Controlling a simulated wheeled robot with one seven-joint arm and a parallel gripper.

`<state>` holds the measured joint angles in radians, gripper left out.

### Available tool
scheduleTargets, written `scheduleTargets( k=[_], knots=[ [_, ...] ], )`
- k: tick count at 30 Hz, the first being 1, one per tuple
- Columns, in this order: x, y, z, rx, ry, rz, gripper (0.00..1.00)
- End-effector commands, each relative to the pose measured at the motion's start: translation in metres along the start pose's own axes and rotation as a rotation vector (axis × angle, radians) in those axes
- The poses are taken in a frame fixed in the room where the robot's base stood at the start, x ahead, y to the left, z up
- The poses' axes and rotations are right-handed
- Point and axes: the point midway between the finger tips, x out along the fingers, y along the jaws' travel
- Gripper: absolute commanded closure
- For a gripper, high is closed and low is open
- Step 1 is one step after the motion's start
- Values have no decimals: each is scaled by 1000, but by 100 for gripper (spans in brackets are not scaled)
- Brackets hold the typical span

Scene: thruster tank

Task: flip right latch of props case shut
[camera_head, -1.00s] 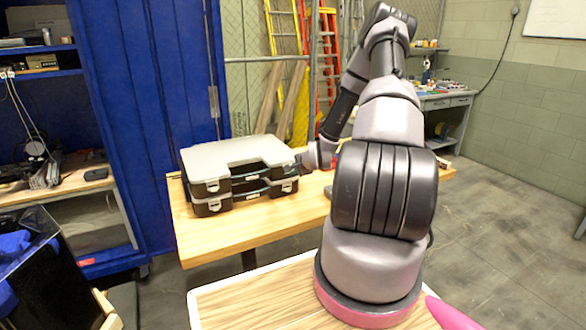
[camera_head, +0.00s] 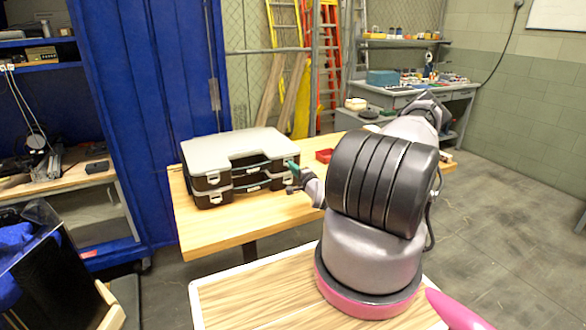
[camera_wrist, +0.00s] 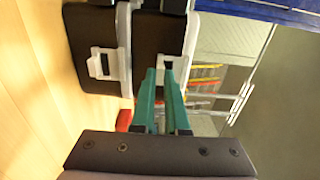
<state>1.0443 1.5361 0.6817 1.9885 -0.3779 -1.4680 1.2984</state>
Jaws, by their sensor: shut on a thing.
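Two dark cases are stacked on the wooden table, the upper one with a pale grey lid (camera_head: 215,150). My gripper (camera_head: 292,166) is at the right end of the upper case's front. In the wrist view its teal fingers (camera_wrist: 168,72) are close together, with their tips at the upper case's right latch (camera_wrist: 187,71). They are shut on that latch and partly hide it, so its exact angle cannot be told. The lower case's right latch (camera_wrist: 104,64) shows clear of the fingers. The upper case's left latch (camera_head: 213,179) shows in the head view.
The wooden table (camera_head: 235,229) is bare in front of the cases. A red bin (camera_head: 324,155) stands behind my gripper to the right. A blue cabinet (camera_head: 145,110) stands behind the table. Ladders lean against the mesh fence.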

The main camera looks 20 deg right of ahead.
Motion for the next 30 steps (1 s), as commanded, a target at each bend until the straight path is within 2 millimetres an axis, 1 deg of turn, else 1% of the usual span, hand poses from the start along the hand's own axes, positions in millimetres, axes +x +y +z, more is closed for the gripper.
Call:
scheduleTargets(
  k=[14, 15, 16, 17, 26, 29, 30],
  knots=[
    [1, 0, 1, 0, -2, -13, 100],
    [1, 0, 1, 0, -2, -12, 73],
    [1, 0, 1, 0, -2, -12, 61],
    [1, 0, 1, 0, -2, -12, 57],
    [0, 0, 0, 0, -1, -11, 57],
    [-7, 1, 0, 1, 0, -10, 57],
    [-12, 1, 0, 1, 0, -10, 57]
  ],
)
